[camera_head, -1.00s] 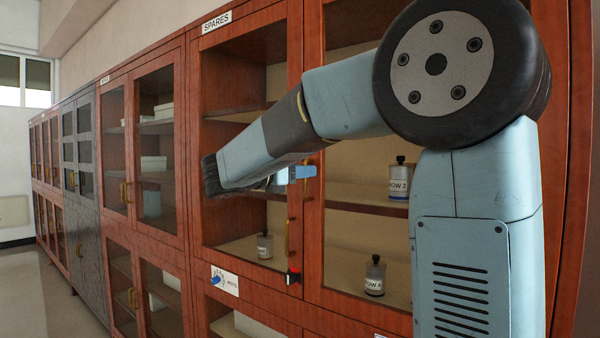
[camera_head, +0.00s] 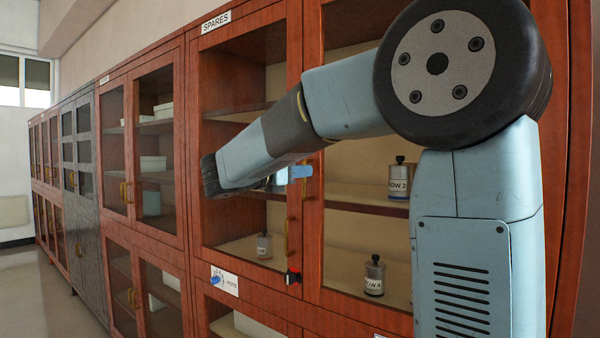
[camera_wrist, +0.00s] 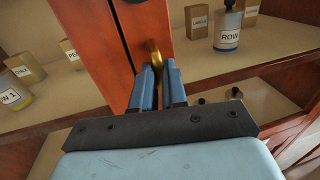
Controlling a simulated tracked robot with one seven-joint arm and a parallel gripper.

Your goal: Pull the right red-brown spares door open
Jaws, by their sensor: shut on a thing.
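The right red-brown spares door (camera_head: 312,265) has a glass pane and stands beside the left spares door (camera_head: 245,258); it looks closed or nearly so. In the wrist view the right door's frame (camera_wrist: 143,22) meets the left door's frame at a dark vertical seam. My gripper (camera_wrist: 158,74) is shut on the brass handle (camera_wrist: 154,52) of the right door. In the head view my gripper (camera_head: 301,172) shows only partly, at the door's inner edge; my arm hides much of the doors.
Labelled bottles (camera_head: 398,178) and (camera_head: 374,275) stand on shelves behind the right door. A small bottle (camera_head: 264,245) stands behind the left door. Other cabinets run left; floor (camera_head: 30,285) there is clear.

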